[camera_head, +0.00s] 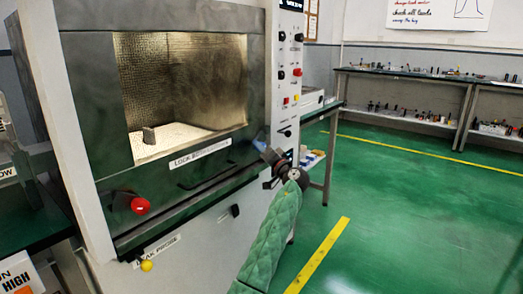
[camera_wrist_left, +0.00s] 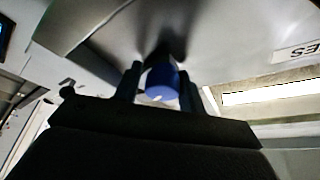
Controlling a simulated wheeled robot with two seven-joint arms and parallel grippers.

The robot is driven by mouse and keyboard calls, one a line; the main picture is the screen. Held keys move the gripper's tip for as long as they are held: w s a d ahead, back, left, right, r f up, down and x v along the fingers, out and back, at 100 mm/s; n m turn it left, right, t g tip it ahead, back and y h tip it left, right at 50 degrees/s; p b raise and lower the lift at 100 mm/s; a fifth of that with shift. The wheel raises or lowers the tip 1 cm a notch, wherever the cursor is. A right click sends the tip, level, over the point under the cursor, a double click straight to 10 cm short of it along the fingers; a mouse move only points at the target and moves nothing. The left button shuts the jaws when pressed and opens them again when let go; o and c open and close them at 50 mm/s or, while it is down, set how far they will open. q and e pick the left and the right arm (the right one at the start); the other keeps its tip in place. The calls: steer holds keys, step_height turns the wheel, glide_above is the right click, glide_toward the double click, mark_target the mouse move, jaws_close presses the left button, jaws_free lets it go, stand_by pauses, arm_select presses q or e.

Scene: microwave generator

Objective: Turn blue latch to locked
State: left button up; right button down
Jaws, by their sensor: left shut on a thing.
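The blue latch (camera_head: 259,144) sits on the front of the microwave generator (camera_head: 190,180), at the right end of the lower door frame. In the left wrist view it is a round blue knob (camera_wrist_left: 162,82) with a small white mark near its lower edge. My left gripper (camera_head: 268,157) is at the latch, its arm in a green quilted sleeve. In the left wrist view its two dark fingers (camera_wrist_left: 161,74) stand on either side of the knob, shut on it. The fingers partly hide the latch in the head view. My right gripper is not in view.
A red knob (camera_head: 141,205) and a yellow knob (camera_head: 146,266) are on the generator's lower left front. A control panel (camera_head: 290,65) rises above the latch. Benches with small items (camera_head: 405,75) stand at the back right. The green floor (camera_head: 400,220) on the right is clear.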

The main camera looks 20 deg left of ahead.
arm_select(q)
steer(key=o, duration=0.8)
steer(key=shift+r, duration=0.3)
steer(key=shift+o, duration=0.2)
steer(key=shift+f, duration=0.15)
